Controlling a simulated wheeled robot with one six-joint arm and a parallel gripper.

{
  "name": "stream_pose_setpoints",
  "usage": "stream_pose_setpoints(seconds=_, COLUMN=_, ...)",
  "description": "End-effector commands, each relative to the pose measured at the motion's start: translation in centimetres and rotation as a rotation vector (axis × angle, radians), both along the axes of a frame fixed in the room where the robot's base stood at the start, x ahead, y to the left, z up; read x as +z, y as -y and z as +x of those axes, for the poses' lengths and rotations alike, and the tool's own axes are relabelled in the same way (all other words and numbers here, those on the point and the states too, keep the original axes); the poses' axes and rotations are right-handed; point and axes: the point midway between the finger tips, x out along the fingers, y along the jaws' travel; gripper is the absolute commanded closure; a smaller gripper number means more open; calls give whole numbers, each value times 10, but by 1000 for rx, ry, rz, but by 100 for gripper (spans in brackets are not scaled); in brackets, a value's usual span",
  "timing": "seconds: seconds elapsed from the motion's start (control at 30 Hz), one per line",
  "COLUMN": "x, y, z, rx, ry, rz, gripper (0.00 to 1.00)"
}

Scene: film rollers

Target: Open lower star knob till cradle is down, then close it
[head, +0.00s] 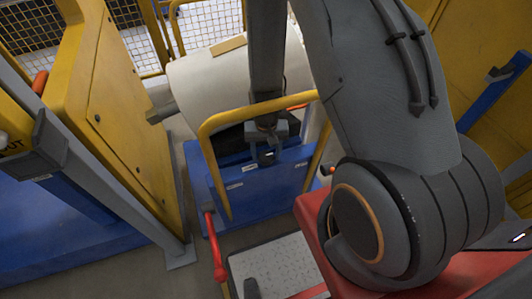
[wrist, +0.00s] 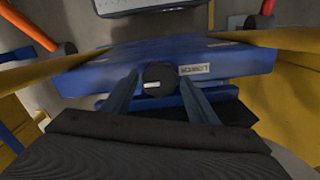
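The blue cart (head: 245,195) stands in the middle of the head view, with a yellow handle frame (head: 206,150) on it. A dark round star knob (head: 266,156) is on its near face; in the wrist view the knob (wrist: 158,78) has a pale mark and a white label (wrist: 194,69) to its right, its text hard to read. My gripper (head: 267,135) points down at the knob. In the wrist view its two fingers (wrist: 160,92) stand apart on either side of the knob, with narrow gaps visible. Whether they touch it is unclear. The cradle's height is hard to judge.
A large white film roll (head: 200,85) with a grey core lies behind the handle frame. A yellow machine panel (head: 105,110) rises on the left, and yellow panels (head: 490,90) on the right.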

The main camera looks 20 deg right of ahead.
Motion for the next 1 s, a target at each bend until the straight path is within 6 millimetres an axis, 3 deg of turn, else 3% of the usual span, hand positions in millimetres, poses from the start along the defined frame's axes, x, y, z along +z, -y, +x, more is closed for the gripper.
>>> stream_pose_setpoints(seconds=0.47, x=7, y=0, z=0, rx=2, ry=0, rz=1, gripper=39)
stream_pose_setpoints(seconds=1.0, x=68, y=0, z=1, rx=1, ry=1, rz=0, gripper=39)
